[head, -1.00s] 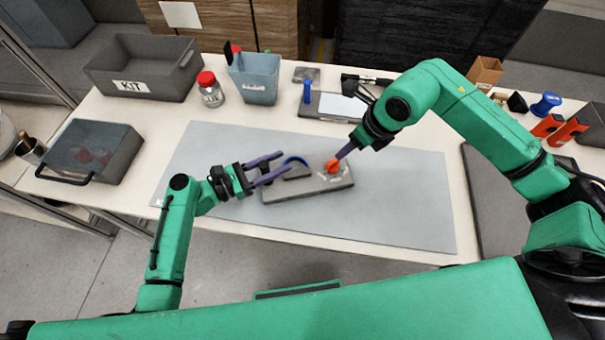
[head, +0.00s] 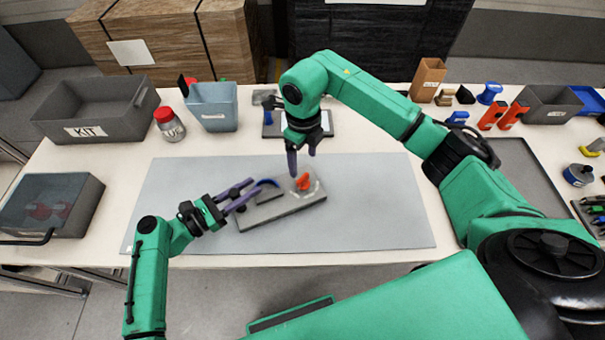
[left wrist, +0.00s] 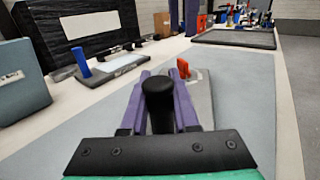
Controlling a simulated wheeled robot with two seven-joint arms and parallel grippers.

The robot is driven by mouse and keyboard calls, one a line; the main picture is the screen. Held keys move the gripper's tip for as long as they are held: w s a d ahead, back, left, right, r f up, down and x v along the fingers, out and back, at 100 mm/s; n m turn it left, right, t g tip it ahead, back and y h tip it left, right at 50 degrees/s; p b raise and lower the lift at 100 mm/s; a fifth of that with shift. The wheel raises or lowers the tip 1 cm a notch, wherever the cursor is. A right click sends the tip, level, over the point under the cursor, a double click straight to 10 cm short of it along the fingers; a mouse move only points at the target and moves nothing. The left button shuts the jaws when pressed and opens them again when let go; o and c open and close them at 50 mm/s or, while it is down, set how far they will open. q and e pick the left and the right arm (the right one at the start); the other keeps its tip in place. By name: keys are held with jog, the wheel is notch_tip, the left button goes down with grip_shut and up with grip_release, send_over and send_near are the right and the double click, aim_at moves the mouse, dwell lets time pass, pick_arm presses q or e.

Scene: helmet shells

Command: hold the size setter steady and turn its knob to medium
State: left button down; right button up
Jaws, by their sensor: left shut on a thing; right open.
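The dial's marks are too small to read, so I cannot tell the knob's setting. My left gripper (head: 243,196) is shut on the size setter at its left end. In the left wrist view a black rounded grip (left wrist: 158,100) stands between its purple fingers, and the orange knob (left wrist: 183,68) shows beyond. My right gripper (head: 303,157) is open and empty, just above and behind the knob, apart from it.
The grey mat (head: 380,210) is clear around the setter. Behind it are a KIT bin (head: 95,122), a red-lidded jar (head: 170,125), a blue-grey bin (head: 213,110) and a plate with a blue post (head: 268,117). A lidded box (head: 50,205) stands left; a dark tray (head: 515,175) lies right.

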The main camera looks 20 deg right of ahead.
aim_at(303, 177)
notch_tip(303, 177, down, 8)
jog(key=shift+r, duration=0.25)
grip_shut()
jog(key=shift+w+n, duration=0.1)
jog(key=shift+n, duration=0.3)
jog(key=n, duration=1)
jog(key=shift+n, duration=0.4)
grip_release()
